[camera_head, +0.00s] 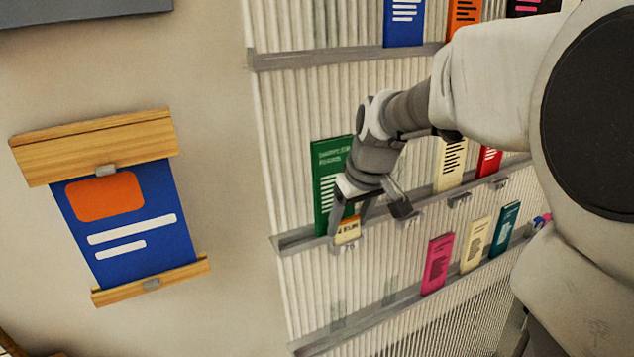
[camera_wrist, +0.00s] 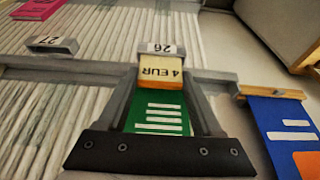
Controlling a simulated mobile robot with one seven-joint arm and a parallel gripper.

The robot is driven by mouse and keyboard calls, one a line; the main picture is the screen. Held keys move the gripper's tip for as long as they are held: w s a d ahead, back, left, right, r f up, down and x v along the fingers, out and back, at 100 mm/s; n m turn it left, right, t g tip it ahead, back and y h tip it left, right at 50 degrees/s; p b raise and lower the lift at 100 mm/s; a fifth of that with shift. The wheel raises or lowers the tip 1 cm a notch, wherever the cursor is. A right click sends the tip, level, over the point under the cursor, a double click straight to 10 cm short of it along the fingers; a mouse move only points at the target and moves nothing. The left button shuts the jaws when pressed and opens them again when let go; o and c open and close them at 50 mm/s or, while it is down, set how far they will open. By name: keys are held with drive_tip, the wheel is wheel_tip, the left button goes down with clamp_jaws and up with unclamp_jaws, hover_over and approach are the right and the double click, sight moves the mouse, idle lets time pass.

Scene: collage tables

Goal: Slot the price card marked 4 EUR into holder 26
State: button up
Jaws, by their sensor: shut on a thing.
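The cream price card marked 4 EUR (camera_head: 347,229) is held between the fingertips of my gripper (camera_head: 348,226), at the left end of the middle shelf rail. In the wrist view the card (camera_wrist: 160,71) appears upside down, with my gripper's fingers (camera_wrist: 160,82) on its two sides. Holder 26 (camera_head: 349,247) is right at the card's edge; its numbered label also shows in the wrist view (camera_wrist: 161,48). The card's edge meets the holder there. I cannot tell how deep it sits in the slot.
A green booklet (camera_head: 327,190) stands on the rail behind my gripper. Holder 27 (camera_head: 404,209) is just to the right and looks empty. Booklets, including a pink one (camera_head: 437,264), stand on the lower rail. A blue wall scroll (camera_head: 118,222) hangs at left.

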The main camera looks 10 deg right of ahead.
drive_tip(key=shift+f, duration=0.2)
drive_tip(key=shift+f+b, duration=0.45)
drive_tip(key=shift+b, duration=0.05)
drive_tip(key=o, duration=1.3)
drive_tip(key=shift+o, duration=0.2)
drive_tip(key=shift+r, duration=0.1)
drive_tip(key=shift+w+a+r+p, duration=0.1)
drive_tip(key=shift+w+r+p, duration=0.05)
drive_tip(key=shift+r+p, duration=2.3)
drive_tip(key=s+d+r, duration=0.2)
drive_tip(key=s, duration=0.4)
drive_tip(key=shift+s+b, duration=0.3)
drive_tip(key=shift+b, duration=0.05)
